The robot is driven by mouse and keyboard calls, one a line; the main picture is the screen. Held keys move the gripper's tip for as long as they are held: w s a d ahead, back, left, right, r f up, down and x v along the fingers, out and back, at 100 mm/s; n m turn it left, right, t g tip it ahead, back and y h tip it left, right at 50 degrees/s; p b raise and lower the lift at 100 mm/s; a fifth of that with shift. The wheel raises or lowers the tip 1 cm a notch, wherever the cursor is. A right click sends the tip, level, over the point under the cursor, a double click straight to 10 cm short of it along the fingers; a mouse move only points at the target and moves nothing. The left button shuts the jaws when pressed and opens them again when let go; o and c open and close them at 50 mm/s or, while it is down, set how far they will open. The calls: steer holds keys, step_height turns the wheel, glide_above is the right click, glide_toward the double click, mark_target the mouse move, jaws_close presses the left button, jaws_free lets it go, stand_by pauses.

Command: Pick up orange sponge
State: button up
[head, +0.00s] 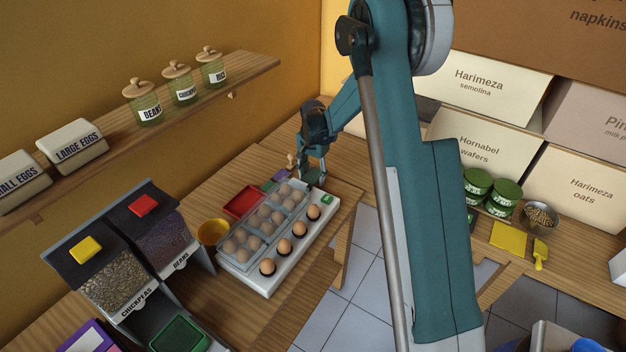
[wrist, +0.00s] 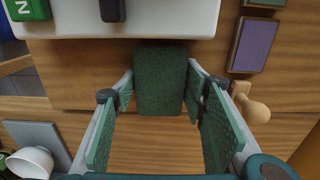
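No orange surface shows in either view. A dark green, rough-topped block (wrist: 160,85), perhaps a sponge seen from its green face, lies on the wooden counter beside the white egg tray (wrist: 180,22). My gripper (wrist: 161,78) is open, with one finger on each side of this block; I cannot tell whether the fingers touch it. In the head view my gripper (head: 312,176) is low over the counter at the far end of the egg tray (head: 262,287), and the block is hidden there.
A purple block (wrist: 254,45) and a wooden knobbed tool (wrist: 250,103) lie close to the right finger. A white cup (wrist: 30,162) and a grey slab (wrist: 38,142) are at lower left. A red tray (head: 244,201) and yellow bowl (head: 212,232) stand left of the eggs.

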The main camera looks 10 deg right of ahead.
mark_target(315, 176)
steer(key=shift+c, duration=1.2)
steer(key=shift+r, duration=0.15)
steer(key=shift+r+p, duration=0.5)
steer(key=shift+r, duration=4.4)
steer(key=shift+c, duration=0.6)
steer(key=shift+s+d+f, duration=0.2)
steer(key=shift+s+d, duration=0.15)
steer(key=s+d+f+b, duration=0.1)
steer(key=s+d, duration=0.4)
steer(key=shift+s+f+b, duration=0.35)
steer(key=shift+s+b, duration=0.05)
steer(key=shift+d, duration=0.1)
